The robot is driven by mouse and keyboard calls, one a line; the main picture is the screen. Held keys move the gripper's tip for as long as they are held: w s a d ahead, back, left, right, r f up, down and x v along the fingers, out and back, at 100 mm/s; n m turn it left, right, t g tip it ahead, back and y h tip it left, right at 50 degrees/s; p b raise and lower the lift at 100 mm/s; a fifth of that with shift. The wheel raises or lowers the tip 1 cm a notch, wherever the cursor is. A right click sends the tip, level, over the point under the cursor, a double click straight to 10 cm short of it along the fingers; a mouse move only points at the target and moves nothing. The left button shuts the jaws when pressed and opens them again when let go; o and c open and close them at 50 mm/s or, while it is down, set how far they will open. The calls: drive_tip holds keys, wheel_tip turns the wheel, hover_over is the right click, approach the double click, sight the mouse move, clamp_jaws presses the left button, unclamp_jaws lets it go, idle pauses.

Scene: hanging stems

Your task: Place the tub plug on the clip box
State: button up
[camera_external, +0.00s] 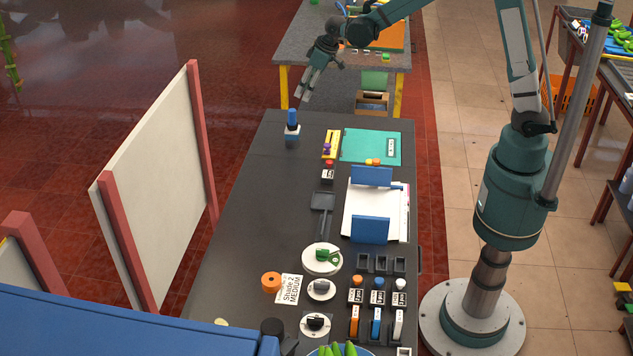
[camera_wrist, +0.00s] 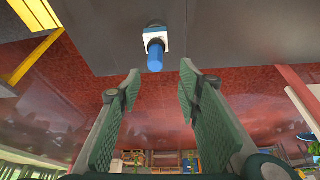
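My gripper (camera_external: 303,98) hangs above the far left end of the dark table (camera_external: 265,190), its fingers pointing down. In the wrist view my gripper (camera_wrist: 160,80) is open, with nothing between its two green pads. A blue-topped piece with a white collar (camera_external: 292,127) stands upright below it; it also shows just beyond the fingertips in the wrist view (camera_wrist: 155,50). I cannot tell for certain which thing is the tub plug. White discs hold a green piece (camera_external: 328,255), a grey piece (camera_external: 321,286) and a black piece (camera_external: 316,322). The clip box cannot be identified for certain.
A yellow strip with a purple piece (camera_external: 330,144), a teal mat (camera_external: 372,146) and a white tray with blue ends (camera_external: 376,207) lie along the right side. A dark scoop (camera_external: 321,210) lies mid-table. A white panel (camera_external: 160,180) stands to the left. The table's left strip is clear.

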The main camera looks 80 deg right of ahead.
drive_tip(key=s+a+r+t, duration=0.1)
drive_tip(key=s+a+r, duration=0.55)
drive_tip(key=s, duration=0.45)
drive_tip(key=s+a+r, duration=0.6)
drive_tip(key=s+r, duration=0.1)
drive_tip(key=s, duration=0.4)
drive_tip(key=s+a+f, duration=0.1)
drive_tip(key=s+a, duration=0.2)
drive_tip(key=s, duration=0.7)
drive_tip(key=s+a+n+t, duration=0.1)
drive_tip(key=s+a, duration=0.2)
drive_tip(key=s, duration=0.7)
drive_tip(key=shift+a+f+t+y, duration=0.3)
drive_tip(key=shift+f, duration=0.1)
